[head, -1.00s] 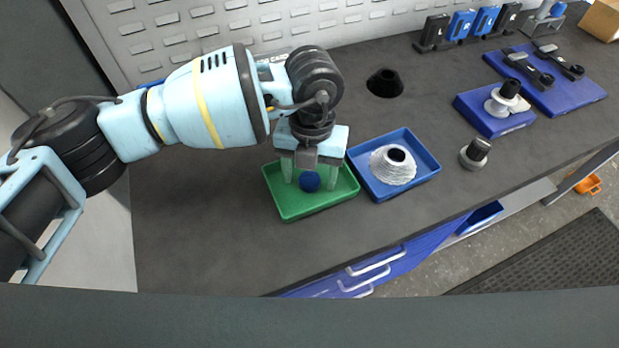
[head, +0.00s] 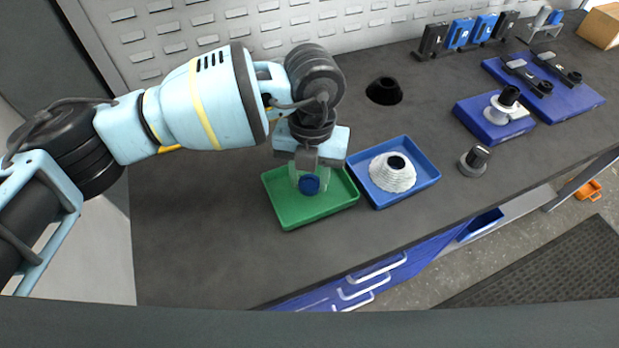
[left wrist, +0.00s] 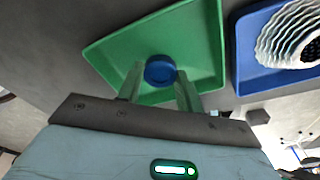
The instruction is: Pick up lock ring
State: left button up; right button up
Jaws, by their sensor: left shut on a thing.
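The lock ring (head: 309,184) is a small dark blue round piece at the green tray (head: 292,215). My left gripper (head: 310,178) points down over this tray, its pale fingers shut on the lock ring. In the left wrist view the lock ring (left wrist: 160,70) sits between the two fingertips (left wrist: 160,78), with the green tray (left wrist: 110,55) behind it. I cannot tell whether the ring still touches the tray floor. My right gripper is not in view.
A blue tray (head: 424,178) with a white ribbed cone-shaped stack (head: 391,175) stands right beside the green tray. A black cone (head: 384,91) is behind. A dark-topped cylinder (head: 475,160) and blue stands (head: 492,125) are at right. The bench left of the green tray is clear.

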pick_arm(q)
jog(key=shift+s+d+r, duration=0.1)
jog(key=shift+d+r, duration=0.05)
jog(key=shift+r, duration=0.4)
jog(key=shift+s+d+r, duration=0.1)
jog(key=shift+d+r, duration=0.05)
jog(key=shift+r, duration=0.35)
jog(key=s+d, duration=0.2)
jog(key=d, duration=0.2)
jog(key=s+d+b, duration=0.1)
jog(key=s+d, duration=0.1)
jog(key=d, duration=0.2)
jog(key=s+d+r, duration=0.1)
jog(key=s+d, duration=0.1)
jog(key=d, duration=0.2)
jog(key=shift+s+d+r+b, duration=0.1)
jog(key=shift+s+b, duration=0.2)
jog(key=shift+b, duration=0.05)
jog(key=shift+s+d+r, duration=0.1)
jog(key=shift+s+d, duration=0.25)
jog(key=shift+d, duration=0.25)
jog(key=shift+a, duration=0.1)
